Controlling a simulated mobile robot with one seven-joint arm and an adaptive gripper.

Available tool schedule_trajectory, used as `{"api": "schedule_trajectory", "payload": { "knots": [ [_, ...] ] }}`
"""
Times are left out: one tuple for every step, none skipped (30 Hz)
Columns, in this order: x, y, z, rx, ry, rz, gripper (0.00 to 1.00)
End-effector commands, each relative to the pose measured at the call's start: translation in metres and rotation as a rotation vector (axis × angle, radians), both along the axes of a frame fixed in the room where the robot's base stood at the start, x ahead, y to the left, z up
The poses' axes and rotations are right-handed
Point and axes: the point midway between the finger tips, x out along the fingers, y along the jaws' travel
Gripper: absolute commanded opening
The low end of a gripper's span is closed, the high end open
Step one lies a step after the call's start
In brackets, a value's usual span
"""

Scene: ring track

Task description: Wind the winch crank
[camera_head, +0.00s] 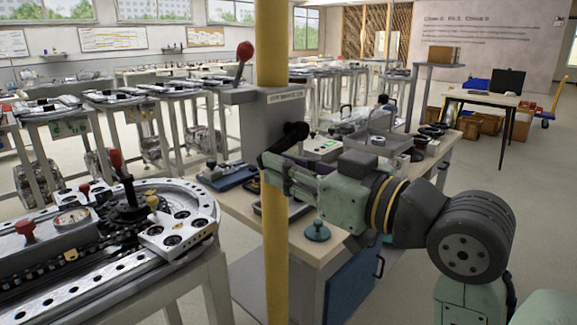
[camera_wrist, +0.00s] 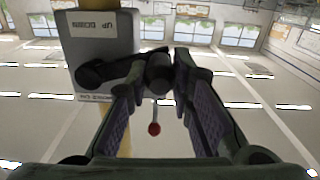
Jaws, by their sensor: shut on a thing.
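The grey winch box (camera_head: 250,128) is mounted by a yellow post (camera_head: 274,230). It also shows upside down in the wrist view (camera_wrist: 105,35). A black crank (camera_head: 292,134) sits on the box's right side. In the wrist view its arm (camera_wrist: 98,74) reaches across to a dark handle (camera_wrist: 158,70).
A lever with a red ball (camera_head: 245,50) rises above the box. A workbench (camera_head: 310,245) with trays and small parts stands beneath my arm. A round track machine (camera_head: 110,225) is at the left. More tables line the room behind.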

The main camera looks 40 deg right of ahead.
Motion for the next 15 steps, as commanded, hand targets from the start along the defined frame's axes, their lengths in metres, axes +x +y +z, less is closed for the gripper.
{"api": "schedule_trajectory", "payload": {
  "knots": [
    [-0.0001,0.0001,0.0001,0.0,0.0,0.0,0.0],
    [-0.0001,0.0001,0.0001,0.0,0.0,0.0,0.0],
    [-0.0001,0.0001,0.0001,0.0,0.0,0.0,0.0],
    [-0.0001,0.0001,0.0001,0.0,0.0,0.0,0.0],
    [-0.0001,0.0001,0.0001,0.0,0.0,0.0,0.0],
    [-0.0001,0.0001,0.0001,0.0,0.0,0.0,0.0],
    [-0.0001,0.0001,0.0001,0.0,0.0,0.0,0.0],
    [-0.0001,0.0001,0.0001,0.0,0.0,0.0,0.0],
    [-0.0001,0.0001,0.0002,0.001,0.0,0.0,0.0],
    [-0.0001,0.0001,0.0004,0.002,0.0,0.0,0.0],
    [0.0,0.0002,0.0007,0.004,0.0,0.0,0.0],
    [0.0,0.0003,0.0013,0.008,0.001,0.001,0.0],
    [0.0001,0.0004,0.0019,0.012,0.0,0.001,0.0],
    [0.0001,0.0005,0.0025,0.018,0.0,0.001,0.0],
    [0.0,0.0007,0.0032,0.023,0.001,0.001,0.0]
  ]
}}
